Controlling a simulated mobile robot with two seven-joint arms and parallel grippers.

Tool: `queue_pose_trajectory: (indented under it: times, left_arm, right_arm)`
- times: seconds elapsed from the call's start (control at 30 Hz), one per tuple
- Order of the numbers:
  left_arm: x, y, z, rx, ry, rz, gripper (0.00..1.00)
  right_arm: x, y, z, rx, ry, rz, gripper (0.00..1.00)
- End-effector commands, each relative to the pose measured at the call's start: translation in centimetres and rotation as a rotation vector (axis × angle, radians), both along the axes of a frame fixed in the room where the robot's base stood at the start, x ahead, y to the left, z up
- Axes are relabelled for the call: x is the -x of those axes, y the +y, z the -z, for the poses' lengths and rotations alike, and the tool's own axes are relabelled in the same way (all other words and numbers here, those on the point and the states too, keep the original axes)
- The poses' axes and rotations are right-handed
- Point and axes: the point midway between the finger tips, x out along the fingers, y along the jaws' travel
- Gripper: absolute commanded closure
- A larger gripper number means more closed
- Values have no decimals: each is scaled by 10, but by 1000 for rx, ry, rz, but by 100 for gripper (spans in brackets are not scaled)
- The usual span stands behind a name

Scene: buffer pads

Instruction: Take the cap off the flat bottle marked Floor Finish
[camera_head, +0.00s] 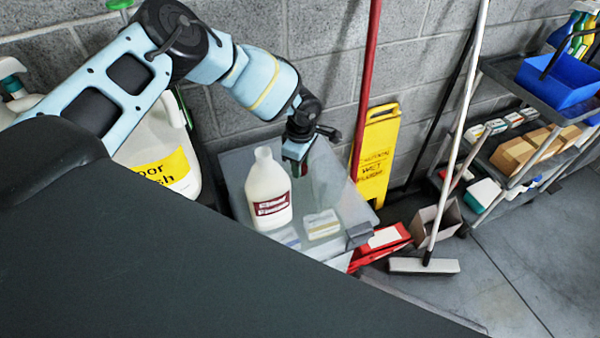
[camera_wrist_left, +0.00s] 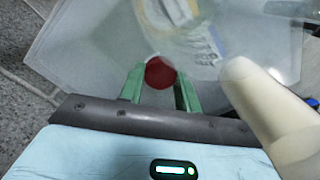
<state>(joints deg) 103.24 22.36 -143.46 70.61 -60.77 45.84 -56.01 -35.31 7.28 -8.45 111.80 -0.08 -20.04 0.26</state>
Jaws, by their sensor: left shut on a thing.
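The white bottle (camera_head: 268,196) with a dark red label stands upright on a grey surface (camera_head: 232,165) in the head view; its neck is bare. Its pale body and neck also show at the right of the left wrist view (camera_wrist_left: 262,110). My left gripper (camera_head: 297,163) is just right of the bottle's neck, apart from it. In the left wrist view, the green fingers (camera_wrist_left: 159,88) are shut on a round red cap (camera_wrist_left: 160,73). My right gripper is not in view.
A large jug (camera_head: 150,135) with a yellow label stands at left. A small white-labelled item (camera_head: 321,224) lies right of the bottle. A yellow wet-floor sign (camera_head: 378,155), a red pole (camera_head: 366,80), a broom (camera_head: 425,265) and a shelf cart (camera_head: 520,90) stand to the right.

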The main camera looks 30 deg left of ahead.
Motion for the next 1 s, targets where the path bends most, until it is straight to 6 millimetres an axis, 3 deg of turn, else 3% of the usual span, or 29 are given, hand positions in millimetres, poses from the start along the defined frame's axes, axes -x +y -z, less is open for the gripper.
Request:
queue_pose_trajectory:
  times: [0.17,0.47,0.87,0.9,1.0]
  left_arm:
    - [0,0,2,0,-1,0,94]
    - [0,0,36,0,-1,-1,94]
    - [0,0,41,1,0,-1,94]
    - [0,0,41,1,-1,-1,63]
    - [0,0,41,1,-1,-1,50]
  right_arm:
    - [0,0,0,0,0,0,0]
    - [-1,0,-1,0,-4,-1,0]
    - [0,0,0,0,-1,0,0]
    - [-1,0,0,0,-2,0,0]
    - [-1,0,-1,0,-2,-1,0]
